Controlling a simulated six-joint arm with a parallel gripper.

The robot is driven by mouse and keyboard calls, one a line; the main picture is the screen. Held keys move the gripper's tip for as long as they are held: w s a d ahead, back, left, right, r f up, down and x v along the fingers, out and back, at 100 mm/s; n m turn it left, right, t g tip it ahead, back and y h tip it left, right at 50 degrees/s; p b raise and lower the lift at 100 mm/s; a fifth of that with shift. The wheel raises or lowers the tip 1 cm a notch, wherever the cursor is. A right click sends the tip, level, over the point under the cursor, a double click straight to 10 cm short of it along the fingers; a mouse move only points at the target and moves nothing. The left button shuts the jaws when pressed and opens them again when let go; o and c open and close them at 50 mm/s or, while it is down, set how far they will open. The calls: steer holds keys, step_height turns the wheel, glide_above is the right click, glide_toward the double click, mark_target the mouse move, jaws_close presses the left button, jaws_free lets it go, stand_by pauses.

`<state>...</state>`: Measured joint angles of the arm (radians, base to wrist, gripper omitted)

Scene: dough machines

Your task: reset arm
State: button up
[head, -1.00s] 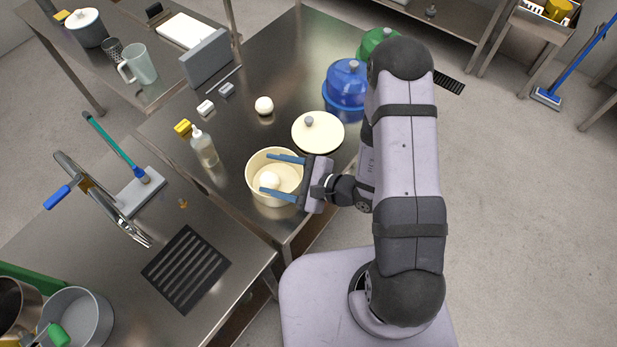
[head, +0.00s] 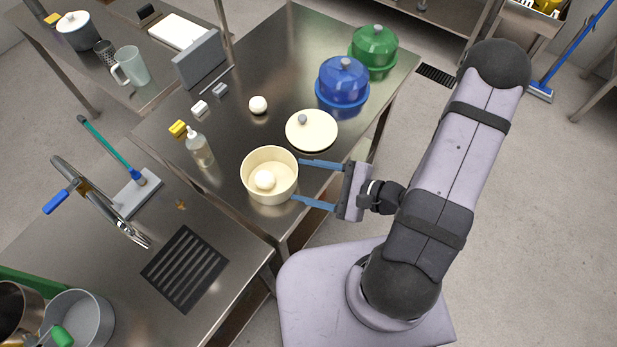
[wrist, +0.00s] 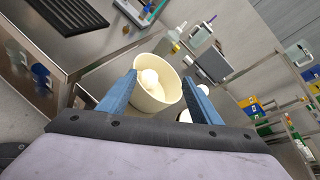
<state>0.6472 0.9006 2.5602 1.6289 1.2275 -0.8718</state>
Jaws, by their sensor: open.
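My gripper (head: 319,183) is open and empty, with its two blue fingers apart, at the right side of the cream bowl. The cream bowl (head: 270,194) stands on the metal table with a white dough ball (head: 265,179) inside it. In the wrist view the bowl (wrist: 158,104) shows beyond and between the open fingers, with the dough ball (wrist: 150,78) in it. The fingertips are near the bowl's right rim in the head view; I cannot tell whether they touch it.
A cream lid (head: 318,134), a second dough ball (head: 258,105), a blue domed container (head: 342,84) and a green one (head: 373,48) stand farther back on the table. A clear bottle (head: 199,149) is left of the bowl.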

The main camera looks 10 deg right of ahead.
stand_by(0.3)
steer(key=s+a+r+n+g+h, duration=0.2)
steer(key=s+r+n+g, duration=0.1)
steer(key=s+n+g, duration=0.85)
steer(key=w+d+r+n+t+h+b, duration=0.1)
steer(key=w+d+r+n+t+h, duration=0.1)
steer(key=w+d+n+h, duration=0.3)
steer(key=d+n+t+h, duration=0.1)
steer(key=d+n+h, duration=0.1)
steer(key=d+h, duration=0.2)
steer(key=shift+d+r+t+h, duration=0.25)
steer(key=shift+d+t+h, duration=0.1)
steer(key=shift+d, duration=0.15)
stand_by(0.6)
